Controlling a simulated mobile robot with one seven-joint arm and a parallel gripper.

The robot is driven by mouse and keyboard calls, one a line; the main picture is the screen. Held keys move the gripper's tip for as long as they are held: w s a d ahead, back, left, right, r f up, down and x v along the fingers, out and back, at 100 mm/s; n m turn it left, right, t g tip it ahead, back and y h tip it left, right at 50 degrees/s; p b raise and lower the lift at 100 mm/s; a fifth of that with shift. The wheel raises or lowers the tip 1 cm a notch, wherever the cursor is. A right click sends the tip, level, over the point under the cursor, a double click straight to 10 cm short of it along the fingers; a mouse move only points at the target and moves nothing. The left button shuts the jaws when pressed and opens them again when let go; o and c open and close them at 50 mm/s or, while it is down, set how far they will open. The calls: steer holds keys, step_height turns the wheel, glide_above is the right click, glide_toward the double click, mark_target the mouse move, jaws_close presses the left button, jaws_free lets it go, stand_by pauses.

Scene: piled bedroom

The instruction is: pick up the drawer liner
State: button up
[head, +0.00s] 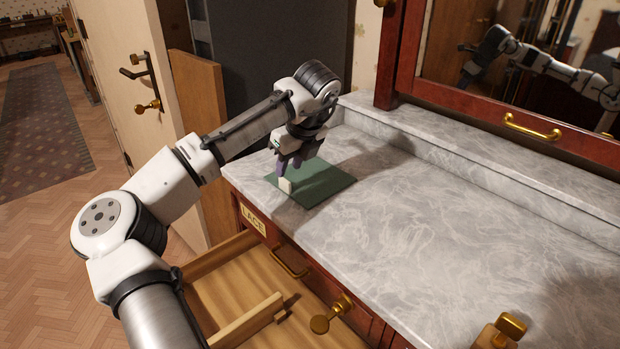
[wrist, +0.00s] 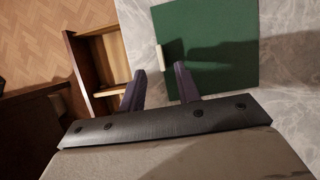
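The drawer liner is a flat dark green square (head: 325,184) lying on the grey marble top near its left end. It also shows in the wrist view (wrist: 215,30). A small pale tab (head: 286,186) stands at its front-left edge, and it shows in the wrist view (wrist: 160,57). My gripper (head: 286,166) points down over the liner's left part, close to the tab. In the wrist view my gripper's two purple fingers (wrist: 160,88) are apart with nothing between them. The tab lies just beyond the fingertips. I cannot tell the exact height of the fingers above the marble.
An open wooden drawer (head: 235,290) with a divider juts out below the marble top (head: 440,240). A label reading "LACE" (head: 253,221) is on the front. A mirror (head: 530,60) rises behind. A door (head: 125,80) stands at the left. Most of the marble is clear.

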mark_target(285, 179)
steer(key=shift+p+x, duration=0.5)
steer(key=shift+x, duration=2.75)
jaws_close()
